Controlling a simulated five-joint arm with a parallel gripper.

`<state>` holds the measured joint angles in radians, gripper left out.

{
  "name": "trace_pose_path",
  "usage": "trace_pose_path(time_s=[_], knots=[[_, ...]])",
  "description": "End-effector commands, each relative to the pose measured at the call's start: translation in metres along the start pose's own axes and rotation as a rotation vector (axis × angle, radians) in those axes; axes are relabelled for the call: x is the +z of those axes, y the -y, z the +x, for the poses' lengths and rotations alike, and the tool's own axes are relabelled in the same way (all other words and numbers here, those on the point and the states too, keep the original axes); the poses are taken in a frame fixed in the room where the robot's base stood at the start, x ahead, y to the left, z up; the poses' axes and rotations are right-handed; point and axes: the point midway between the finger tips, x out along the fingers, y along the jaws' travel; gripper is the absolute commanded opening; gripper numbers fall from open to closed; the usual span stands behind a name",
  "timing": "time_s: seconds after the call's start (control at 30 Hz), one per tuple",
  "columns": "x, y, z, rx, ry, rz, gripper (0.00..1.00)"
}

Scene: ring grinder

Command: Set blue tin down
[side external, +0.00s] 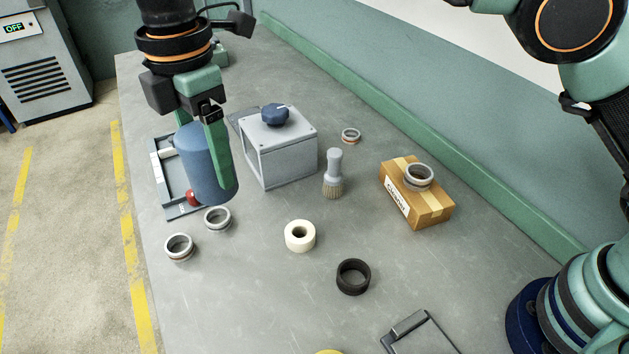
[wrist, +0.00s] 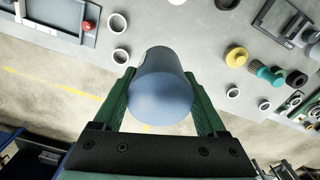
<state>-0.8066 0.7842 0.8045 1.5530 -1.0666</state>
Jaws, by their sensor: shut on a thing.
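The blue tin (side external: 205,160) is a plain upright cylinder held between the two green fingers of my gripper (side external: 206,182). In the wrist view the tin (wrist: 160,95) fills the space between the fingers (wrist: 158,82), one on each side. It appears raised above the grey bench (side external: 250,290), near the bench's left edge; the exact gap under it is hard to judge. It partly hides a flat grey tray with a red knob behind it.
The grey tray (side external: 183,211) and a grey box with a dark blue knob (side external: 278,150) stand close by. Metal rings (side external: 179,248), a cream roll (side external: 300,236), a black ring (side external: 353,276), a brush (side external: 334,175) and a cardboard box (side external: 432,212) lie about. Bare bench shows between them.

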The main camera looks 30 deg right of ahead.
Motion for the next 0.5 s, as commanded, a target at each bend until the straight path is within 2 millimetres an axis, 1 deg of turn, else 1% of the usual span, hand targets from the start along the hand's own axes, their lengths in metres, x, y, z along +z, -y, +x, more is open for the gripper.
trace_pose_path(time_s=[0.03,0.1,0.17,0.23,0.37,0.5], knots=[[-0.011,0.010,-0.001,0.001,-0.001,-0.034,0.06],[-0.020,0.019,-0.001,0.001,-0.001,-0.064,0.06],[-0.025,0.025,0.001,0.001,0.000,-0.081,0.06],[-0.028,0.028,0.008,0.000,0.000,-0.090,0.06],[-0.028,0.029,0.034,-0.004,0.002,-0.092,0.06],[-0.028,0.029,0.069,-0.004,0.003,-0.091,0.06]])
